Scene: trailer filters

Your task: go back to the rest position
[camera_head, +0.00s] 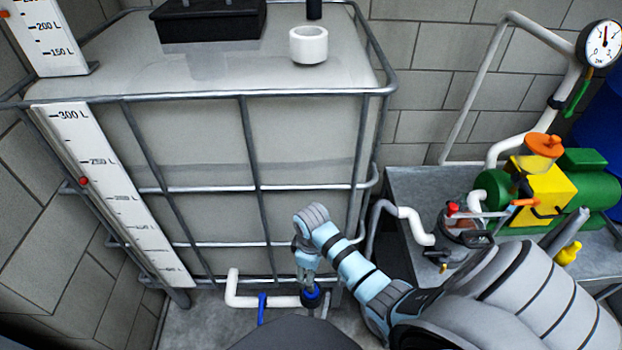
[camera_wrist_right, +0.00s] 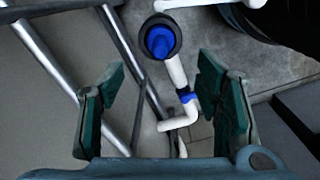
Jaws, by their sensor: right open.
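My right arm (camera_head: 360,277) comes in from the right in the head view and reaches down in front of the caged tank. My right gripper (camera_head: 308,268) hangs just above a blue fitting with a dark ring (camera_head: 312,295) on the white pipe. In the right wrist view my right gripper (camera_wrist_right: 158,85) has its two green finger pads wide apart with nothing between them. The blue fitting (camera_wrist_right: 160,40) shows beyond the fingertips there; contact cannot be made out. My left gripper is not in view.
The caged tank (camera_head: 200,140) fills the left and middle, with a level scale (camera_head: 115,190) and a white cup (camera_head: 308,45) on top. A blue handle (camera_head: 262,308) stands by the white pipe (camera_head: 240,298). A metal bench (camera_head: 410,185) with a green-yellow pump (camera_head: 545,185) is at right.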

